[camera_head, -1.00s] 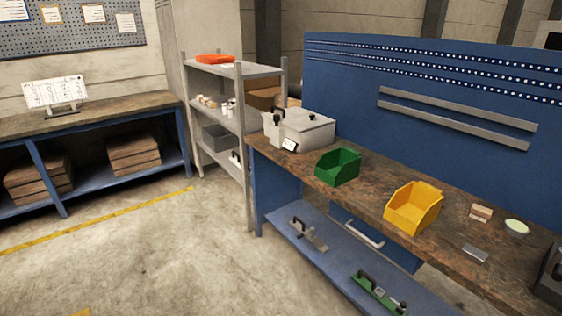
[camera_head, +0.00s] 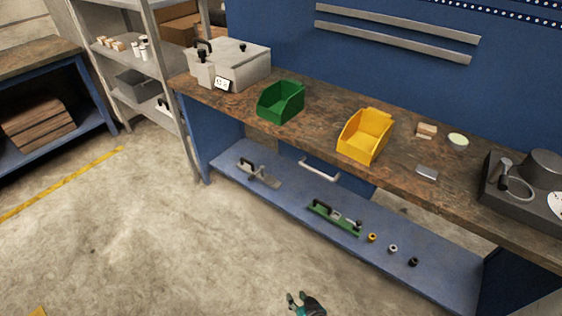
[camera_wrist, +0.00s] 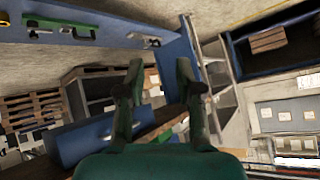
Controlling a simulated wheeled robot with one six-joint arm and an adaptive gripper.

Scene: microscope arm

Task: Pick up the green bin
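The green bin (camera_head: 281,102) stands upright on the brown worktop (camera_head: 225,104) of the blue bench, in the upper middle of the head view. In the head view, part of my gripper (camera_head: 306,304) shows at the bottom edge, in front of the bench and well away from the bin. I cannot make out the green bin in the wrist view.
A yellow bin (camera_head: 366,137) stands to the right of the green one. A grey metal box (camera_head: 235,66) is to its left. The blue lower shelf (camera_head: 290,203) holds a green-based tool (camera_head: 334,216) and small parts. Open floor (camera_head: 150,240) lies in front.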

